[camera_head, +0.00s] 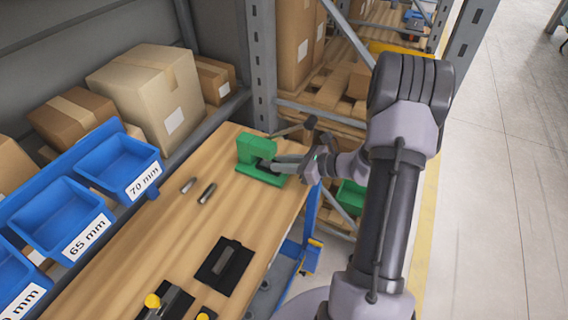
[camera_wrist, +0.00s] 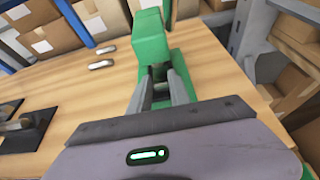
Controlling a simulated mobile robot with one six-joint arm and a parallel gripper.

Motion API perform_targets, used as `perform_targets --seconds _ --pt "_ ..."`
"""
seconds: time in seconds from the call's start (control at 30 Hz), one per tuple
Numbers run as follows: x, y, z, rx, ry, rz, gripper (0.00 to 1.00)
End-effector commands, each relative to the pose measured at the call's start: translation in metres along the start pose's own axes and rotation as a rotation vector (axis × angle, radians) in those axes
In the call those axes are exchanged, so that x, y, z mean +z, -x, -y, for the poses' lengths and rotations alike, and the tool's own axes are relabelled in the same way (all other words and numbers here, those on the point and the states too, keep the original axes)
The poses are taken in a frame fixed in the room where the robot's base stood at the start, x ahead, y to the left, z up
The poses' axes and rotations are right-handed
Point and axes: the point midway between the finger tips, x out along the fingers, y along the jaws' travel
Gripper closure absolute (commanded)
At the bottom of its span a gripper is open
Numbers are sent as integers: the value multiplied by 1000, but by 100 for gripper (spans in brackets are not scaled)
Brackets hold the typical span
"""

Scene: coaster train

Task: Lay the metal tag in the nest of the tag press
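The green tag press (camera_head: 256,150) stands at the far right end of the wooden bench. It fills the top middle of the wrist view (camera_wrist: 150,48). My gripper (camera_head: 268,166) is at the press, its fingers pointing into the press's front, low over the green base. In the wrist view my gripper's two fingertips (camera_wrist: 160,78) are apart, with a small dark grey patch between them. I cannot tell whether that patch is the metal tag or part of the press. The nest is hidden by the fingers and the press body.
Two small metal pieces lie left of the press, one (camera_head: 188,185) beside the other (camera_head: 207,193). Blue labelled bins (camera_head: 120,165) line the left side. A grey rack post (camera_head: 261,70) rises behind the press.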

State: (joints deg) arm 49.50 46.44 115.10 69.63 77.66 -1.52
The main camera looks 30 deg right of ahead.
Motion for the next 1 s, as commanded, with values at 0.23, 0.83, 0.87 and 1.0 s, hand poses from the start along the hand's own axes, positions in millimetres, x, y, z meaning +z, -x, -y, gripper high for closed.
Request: perform_targets --seconds 0.23,0.83,0.87,1.0 --pt "0 0 0 0 0 0 54" --pt "4 99 1 -6 -2 0 54" --pt "4 108 1 -6 -1 0 54" --pt "3 144 1 -5 -1 0 54"
